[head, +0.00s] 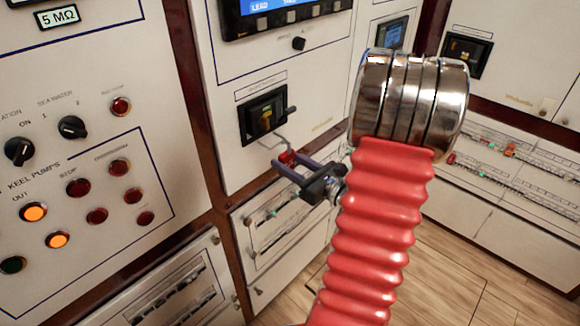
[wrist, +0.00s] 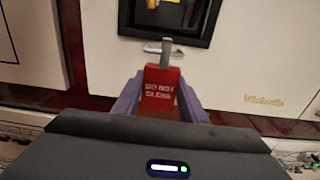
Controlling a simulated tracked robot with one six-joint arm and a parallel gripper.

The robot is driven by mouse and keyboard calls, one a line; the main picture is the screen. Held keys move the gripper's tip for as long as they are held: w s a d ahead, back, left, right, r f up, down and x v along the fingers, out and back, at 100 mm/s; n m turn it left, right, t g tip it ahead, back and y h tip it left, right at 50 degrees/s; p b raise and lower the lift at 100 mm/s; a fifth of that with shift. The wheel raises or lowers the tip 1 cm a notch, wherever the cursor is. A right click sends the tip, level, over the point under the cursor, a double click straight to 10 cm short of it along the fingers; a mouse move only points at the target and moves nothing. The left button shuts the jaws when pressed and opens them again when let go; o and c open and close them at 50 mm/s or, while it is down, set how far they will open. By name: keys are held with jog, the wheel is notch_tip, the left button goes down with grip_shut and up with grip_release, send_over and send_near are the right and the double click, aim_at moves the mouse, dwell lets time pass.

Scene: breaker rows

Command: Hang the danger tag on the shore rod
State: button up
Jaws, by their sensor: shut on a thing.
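The danger tag (wrist: 160,90) is a red block with white lettering, seen in the wrist view between the purple fingers of my gripper (wrist: 159,97). A grey hook rises from its top. In the head view the red tag (head: 287,157) shows small at the fingertips of my gripper (head: 288,163), with the bent wire hook above it. My gripper is shut on the tag, in front of the panel just below a black recessed breaker (head: 247,127). A short dark rod (head: 291,110) sticks out at the recess's right side. The hook appears below this rod, apart from it. The label above is unreadable.
A panel with knobs and lamps (head: 75,185) stands at the left. A screen unit (head: 285,18) is above the breaker. Another black recess (head: 467,54) is at the right. My red ribbed arm sleeve hides part of the middle. Wooden floor (head: 440,280) shows below.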

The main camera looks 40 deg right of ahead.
jog(key=shift+w+a, duration=0.1)
jog(key=shift+w, duration=1.55)
jog(key=shift+f, duration=0.55)
jog(key=o, duration=1.1)
jog(key=shift+o, duration=0.2)
jog(key=shift+s, duration=0.15)
